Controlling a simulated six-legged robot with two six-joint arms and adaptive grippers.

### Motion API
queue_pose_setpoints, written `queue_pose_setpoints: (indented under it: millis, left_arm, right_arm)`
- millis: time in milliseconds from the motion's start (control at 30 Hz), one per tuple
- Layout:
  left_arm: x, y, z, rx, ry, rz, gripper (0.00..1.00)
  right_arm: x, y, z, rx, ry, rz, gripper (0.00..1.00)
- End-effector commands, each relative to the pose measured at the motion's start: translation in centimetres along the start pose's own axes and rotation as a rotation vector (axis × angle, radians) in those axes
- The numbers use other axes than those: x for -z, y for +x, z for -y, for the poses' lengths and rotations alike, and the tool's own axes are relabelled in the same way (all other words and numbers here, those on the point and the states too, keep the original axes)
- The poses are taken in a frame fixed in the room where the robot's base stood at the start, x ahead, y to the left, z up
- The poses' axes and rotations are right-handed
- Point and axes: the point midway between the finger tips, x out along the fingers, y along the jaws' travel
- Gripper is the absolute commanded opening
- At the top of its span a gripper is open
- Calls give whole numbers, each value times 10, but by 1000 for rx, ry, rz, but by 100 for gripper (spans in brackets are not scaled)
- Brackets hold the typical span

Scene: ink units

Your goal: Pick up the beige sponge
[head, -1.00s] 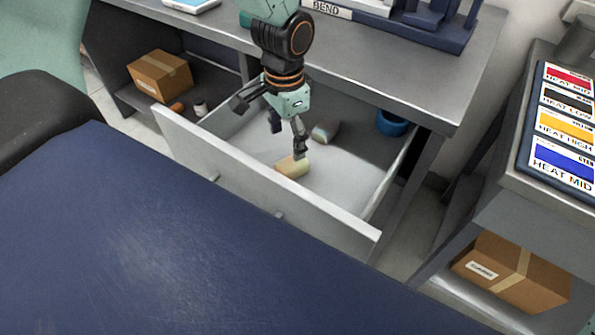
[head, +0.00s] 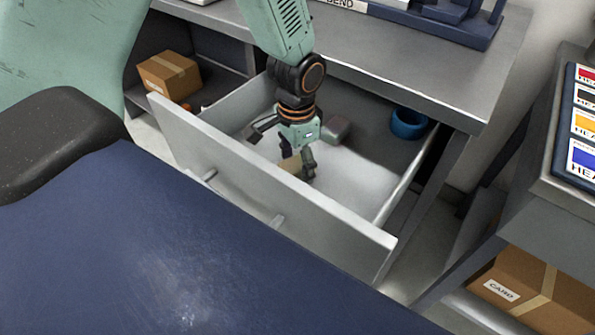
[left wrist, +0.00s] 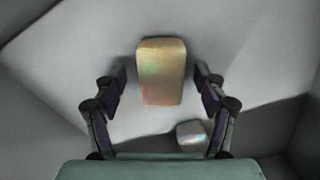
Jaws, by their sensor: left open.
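The beige sponge (head: 290,166) lies in the open grey drawer, partly hidden by my left gripper (head: 297,159) in the head view. In the left wrist view the sponge (left wrist: 162,70) lies between the two spread fingers of the left gripper (left wrist: 162,80), with a gap on each side. The gripper is open, points down into the drawer and holds nothing. My right gripper is in neither view.
The drawer (head: 270,187) also holds a greyish block (head: 336,129) behind the sponge and a blue ring-shaped thing (head: 408,124) at the back right. The drawer's front and side walls stand around the gripper. A cardboard box (head: 169,75) sits on the shelf to the left.

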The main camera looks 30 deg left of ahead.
Motion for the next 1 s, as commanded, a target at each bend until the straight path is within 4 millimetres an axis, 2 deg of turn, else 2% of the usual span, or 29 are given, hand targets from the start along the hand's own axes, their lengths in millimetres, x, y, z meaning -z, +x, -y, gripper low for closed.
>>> queue_pose_setpoints:
  millis: [67, 267, 833, 1000]
  left_arm:
    - [1, 8, 1, 1, 0, -1, 72]
    - [2, 7, 1, 2, 1, -1, 72]
    - [2, 7, 1, 1, 1, -1, 24]
    - [2, 7, 1, 1, 0, -1, 23]
  right_arm:
    - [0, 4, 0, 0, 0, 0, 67]
    - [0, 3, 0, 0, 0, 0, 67]
    - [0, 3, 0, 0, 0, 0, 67]
    - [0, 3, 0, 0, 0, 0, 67]
